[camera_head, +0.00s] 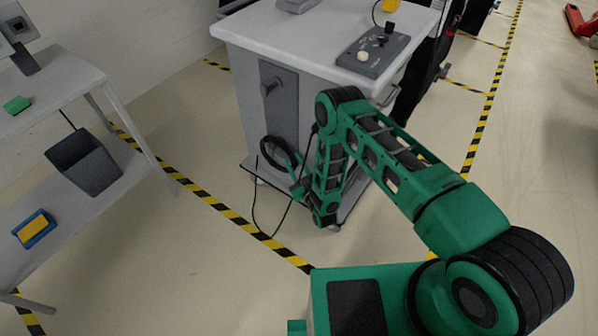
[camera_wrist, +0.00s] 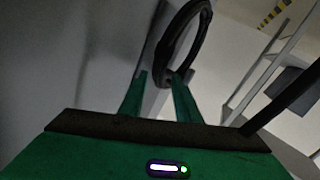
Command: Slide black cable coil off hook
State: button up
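The black cable coil (camera_head: 267,141) is low in front of the white cart's side, clearly below the grey hook (camera_head: 268,88) on the dark panel, and apart from it. My gripper (camera_head: 292,168) is at the coil's lower right. In the wrist view the coil (camera_wrist: 196,42) stands as an upright loop, its lower end between the tips of my gripper's two green fingers (camera_wrist: 157,77). The gripper appears shut on that end; the exact contact is hard to see. Loose cable hangs from the coil toward the floor. The hook is not seen clearly in the wrist view.
A grey shelf table (camera_head: 60,85) with a dark bin (camera_head: 85,165) stands at the left. The striped floor between them is clear.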

aim_at(291, 156)
jog(key=shift+x, duration=1.55)
grip_shut()
jog(key=shift+r, duration=0.1)
jog(key=shift+r, duration=0.55)
jog(key=s+a, duration=0.6)
jog(key=s, duration=0.2)
dwell(0.3)
jog(key=shift+a, duration=0.1)
